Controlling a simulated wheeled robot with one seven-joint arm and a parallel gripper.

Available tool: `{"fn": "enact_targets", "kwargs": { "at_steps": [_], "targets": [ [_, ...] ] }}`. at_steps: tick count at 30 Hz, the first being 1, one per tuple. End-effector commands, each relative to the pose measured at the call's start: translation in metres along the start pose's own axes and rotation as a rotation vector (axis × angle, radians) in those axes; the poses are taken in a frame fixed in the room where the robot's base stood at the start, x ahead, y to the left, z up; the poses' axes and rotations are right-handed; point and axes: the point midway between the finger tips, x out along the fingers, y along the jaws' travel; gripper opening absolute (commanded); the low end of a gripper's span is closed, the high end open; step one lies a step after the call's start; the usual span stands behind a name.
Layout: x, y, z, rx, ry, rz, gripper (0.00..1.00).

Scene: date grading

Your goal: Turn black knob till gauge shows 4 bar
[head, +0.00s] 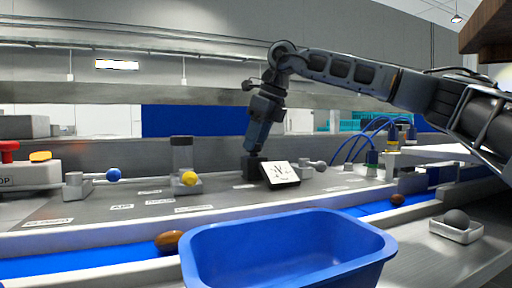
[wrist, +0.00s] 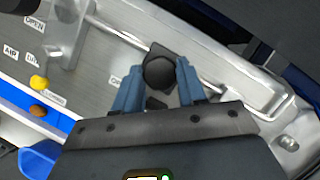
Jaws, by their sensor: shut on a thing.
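The black knob (wrist: 159,72) sits on a dark square base on the grey panel. In the wrist view my gripper (wrist: 157,78) has its two blue fingers on either side of it, shut on it. In the head view my gripper (head: 254,150) points down onto the knob's dark base (head: 249,168), and the fingers hide the knob. The gauge (head: 281,174) is a white tilted face just right of the gripper. Its marks and needle are too small to read a pressure. I cannot make out the gauge's face in the wrist view.
A yellow-knobbed valve (head: 190,179) and a blue-knobbed lever (head: 113,174) stand to the left. A grey-handled fitting (head: 317,164) is close right of the gauge. A blue bin (head: 290,225) stands in front, by a blue belt carrying brown dates (head: 168,241).

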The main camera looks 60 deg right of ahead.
Motion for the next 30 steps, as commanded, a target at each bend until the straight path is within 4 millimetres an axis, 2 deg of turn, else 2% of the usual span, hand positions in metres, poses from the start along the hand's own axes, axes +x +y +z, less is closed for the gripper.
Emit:
{"fn": "enact_targets", "kwargs": {
  "at_steps": [19, 20, 27, 30],
  "targets": [
    [-0.0002, -0.0002, -0.0005, 0.046, 0.002, -0.020, 0.10],
    [-0.0002, -0.0001, -0.0005, 0.046, 0.003, -0.020, 0.43],
    [-0.0001, 0.0000, -0.0003, 0.045, 0.001, -0.019, 0.66],
    [-0.0001, 0.0001, -0.0002, 0.045, 0.001, -0.019, 0.66]
  ]
}}
